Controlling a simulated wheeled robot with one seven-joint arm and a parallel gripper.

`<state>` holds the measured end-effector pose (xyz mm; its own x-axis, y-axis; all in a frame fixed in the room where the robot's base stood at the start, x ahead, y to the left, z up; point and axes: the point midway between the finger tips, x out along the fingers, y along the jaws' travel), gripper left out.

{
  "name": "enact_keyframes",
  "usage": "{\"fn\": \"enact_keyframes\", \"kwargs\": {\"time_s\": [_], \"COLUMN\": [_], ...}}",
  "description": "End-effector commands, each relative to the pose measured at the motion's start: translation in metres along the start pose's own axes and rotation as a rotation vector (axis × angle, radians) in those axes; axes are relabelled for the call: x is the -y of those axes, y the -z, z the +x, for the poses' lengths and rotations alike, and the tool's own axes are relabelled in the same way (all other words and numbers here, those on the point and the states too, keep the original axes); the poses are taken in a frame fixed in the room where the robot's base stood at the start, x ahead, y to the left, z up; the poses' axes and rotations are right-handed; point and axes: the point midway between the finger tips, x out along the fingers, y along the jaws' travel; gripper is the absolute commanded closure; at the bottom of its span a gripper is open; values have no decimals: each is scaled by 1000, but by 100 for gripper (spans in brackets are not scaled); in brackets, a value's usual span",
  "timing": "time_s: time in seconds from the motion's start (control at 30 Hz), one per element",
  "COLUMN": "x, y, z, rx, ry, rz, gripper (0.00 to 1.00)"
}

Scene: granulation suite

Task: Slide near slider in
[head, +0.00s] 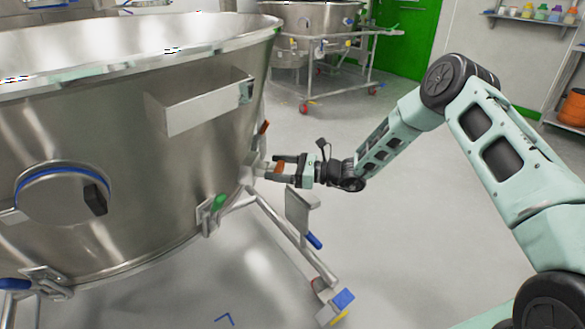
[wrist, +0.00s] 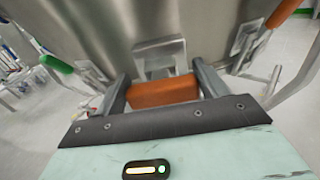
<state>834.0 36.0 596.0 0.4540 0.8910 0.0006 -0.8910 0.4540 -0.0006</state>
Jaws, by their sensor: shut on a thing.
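A large steel vessel (head: 130,150) fills the left of the head view. An orange block (wrist: 163,91), apparently a slider's handle, sits at the vessel's side in front of a small steel bracket (wrist: 161,55). My gripper (head: 274,168) reaches in from the right and is shut on this orange block. In the wrist view one finger of my gripper (wrist: 163,84) is on each side of the block. A second orange handle (head: 263,127) stands a little farther along the vessel wall; it also shows at the upper right of the wrist view (wrist: 283,13). How far the slider is in cannot be told.
A green handle (head: 219,201) is on the vessel's near side. A steel leg frame (head: 287,228) with a blue-tabbed caster (head: 342,300) stands below my gripper. Another steel vessel (head: 315,20) on a wheeled frame is at the back. The floor to the right is open.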

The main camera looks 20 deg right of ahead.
Motion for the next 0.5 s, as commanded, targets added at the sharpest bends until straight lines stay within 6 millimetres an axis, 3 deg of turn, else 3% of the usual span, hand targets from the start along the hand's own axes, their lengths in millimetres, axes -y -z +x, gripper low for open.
{"fn": "enact_keyframes", "kwargs": {"time_s": [0.13,0.4,0.43,0.5], "x": [0,0,0,0], "y": [0,-1,-2,-2], "z": [17,20,20,20], "rx": [0,1,2,2], "ry": [0,0,0,-1], "rz": [1,2,2,2], "gripper": [68,68,25,5]}}
